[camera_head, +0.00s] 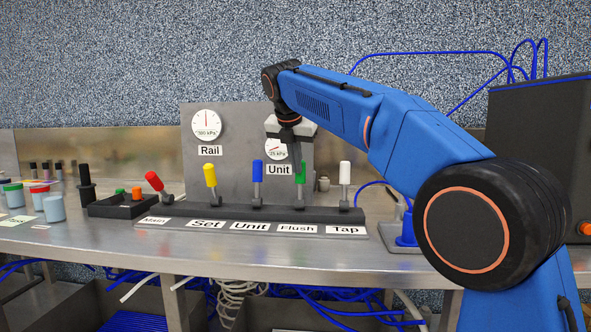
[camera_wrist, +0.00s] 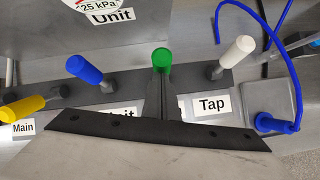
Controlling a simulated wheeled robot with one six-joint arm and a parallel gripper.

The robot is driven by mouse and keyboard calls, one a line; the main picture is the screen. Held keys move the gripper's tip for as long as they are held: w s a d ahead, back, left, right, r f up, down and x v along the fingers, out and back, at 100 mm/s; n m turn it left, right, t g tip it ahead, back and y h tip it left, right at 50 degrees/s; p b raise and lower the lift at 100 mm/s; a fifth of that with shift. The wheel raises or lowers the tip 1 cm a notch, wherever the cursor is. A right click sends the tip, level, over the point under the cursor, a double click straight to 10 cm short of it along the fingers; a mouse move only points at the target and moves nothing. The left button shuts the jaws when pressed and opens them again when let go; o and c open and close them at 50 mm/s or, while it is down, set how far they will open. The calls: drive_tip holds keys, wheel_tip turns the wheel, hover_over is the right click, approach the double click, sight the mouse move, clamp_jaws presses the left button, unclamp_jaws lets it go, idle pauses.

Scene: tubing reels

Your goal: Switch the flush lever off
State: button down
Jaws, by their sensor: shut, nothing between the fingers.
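The flush lever has a green handle (camera_head: 300,172) and stands behind the "Flush" label (camera_head: 297,229) on the dark lever strip. In the head view it looks near upright, partly hidden by my gripper. In the wrist view its green handle (camera_wrist: 162,60) shows just beyond my fingertips. My gripper (camera_head: 298,158) points down from above, fingers shut with nothing between them. In the wrist view the closed fingers (camera_wrist: 160,80) overlap the lever's lower part. I cannot tell whether they touch it.
A blue lever (camera_head: 257,170) stands left and a white lever (camera_head: 345,172) right, both close. A yellow lever (camera_head: 210,175) and a left-leaning red lever (camera_head: 154,181) are further left. A panel with gauges (camera_head: 230,140) stands behind. Cups (camera_head: 53,208) sit far left.

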drive_tip(key=shift+w+r, duration=0.2)
drive_tip(key=shift+w, duration=0.35)
drive_tip(key=shift+w+r, duration=0.2)
drive_tip(key=shift+w, duration=0.35)
drive_tip(key=shift+w+d, duration=0.1)
drive_tip(key=shift+r, duration=0.1)
drive_tip(key=a+v, duration=0.1)
drive_tip(key=v, duration=1)
drive_tip(key=shift+w+a+r, duration=0.25)
drive_tip(key=shift+w+a, duration=0.1)
idle(0.6)
